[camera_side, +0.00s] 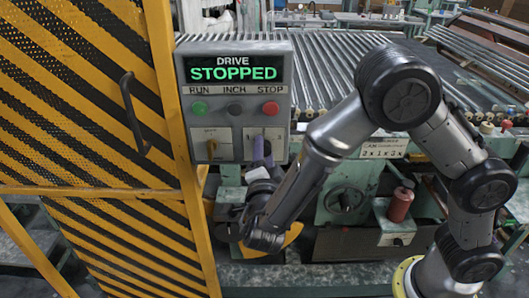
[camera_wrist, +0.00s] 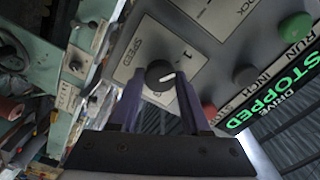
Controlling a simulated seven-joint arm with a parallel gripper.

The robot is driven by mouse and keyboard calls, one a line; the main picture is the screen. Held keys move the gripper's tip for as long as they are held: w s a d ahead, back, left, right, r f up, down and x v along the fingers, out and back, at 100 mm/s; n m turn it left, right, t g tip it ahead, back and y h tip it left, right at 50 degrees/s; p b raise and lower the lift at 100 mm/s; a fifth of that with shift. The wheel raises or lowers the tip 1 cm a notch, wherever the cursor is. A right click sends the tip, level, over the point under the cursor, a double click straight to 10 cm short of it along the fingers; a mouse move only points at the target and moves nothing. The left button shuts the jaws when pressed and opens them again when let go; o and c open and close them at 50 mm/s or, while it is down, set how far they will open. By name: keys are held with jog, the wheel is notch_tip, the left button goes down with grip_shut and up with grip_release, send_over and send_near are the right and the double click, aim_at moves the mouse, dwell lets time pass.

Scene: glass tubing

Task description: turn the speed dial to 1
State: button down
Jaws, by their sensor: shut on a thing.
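The speed dial (camera_wrist: 159,74) is a round black knob with a white pointer line, on a pale plate marked SPEED (camera_wrist: 138,52). In the wrist view its pointer aims right and slightly up, and a "1" is printed up and to the right of the knob. My gripper (camera_wrist: 158,88) has its purple fingers on either side of the dial, shut on it. In the side view my gripper (camera_side: 262,150) is at the panel's lower right plate, and its fingers mostly hide the dial.
The grey control panel (camera_side: 280,104) has a display reading DRIVE STOPPED (camera_side: 235,70). Below it are green (camera_side: 199,108), dark grey (camera_side: 235,108) and red (camera_side: 270,108) buttons. A striped yellow guard (camera_side: 85,90) stands left; rollers (camera_side: 330,75) lie behind.

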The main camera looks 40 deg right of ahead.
jog(key=shift+n, duration=0.3)
jog(key=shift+c, duration=1.8)
grip_release()
jog(key=v, duration=1.4)
jog(key=shift+w+d, duration=0.1)
jog(key=shift+d, duration=0.05)
